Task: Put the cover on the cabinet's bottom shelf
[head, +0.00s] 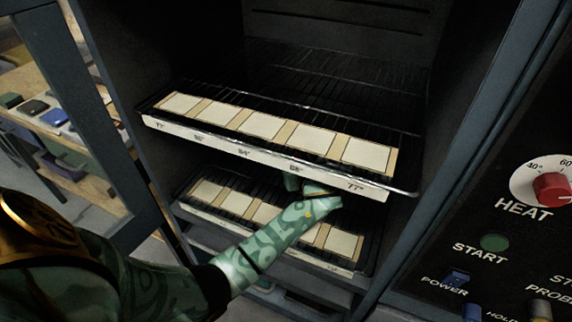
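The bottom shelf (362,268) carries a similar row of pads. My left gripper (312,188) reaches in between the two shelves, just under the upper shelf's front edge and above the bottom shelf. Its fingers are small and partly hidden, so I cannot tell whether they hold anything. I cannot make out the cover for certain. My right gripper is out of view.
A control panel with a red heat knob (552,189) and a green start button (494,242) is at the right. A wooden shelf (45,92) with several small dark and blue items stands at the far left. The gap between the cabinet's shelves is narrow.

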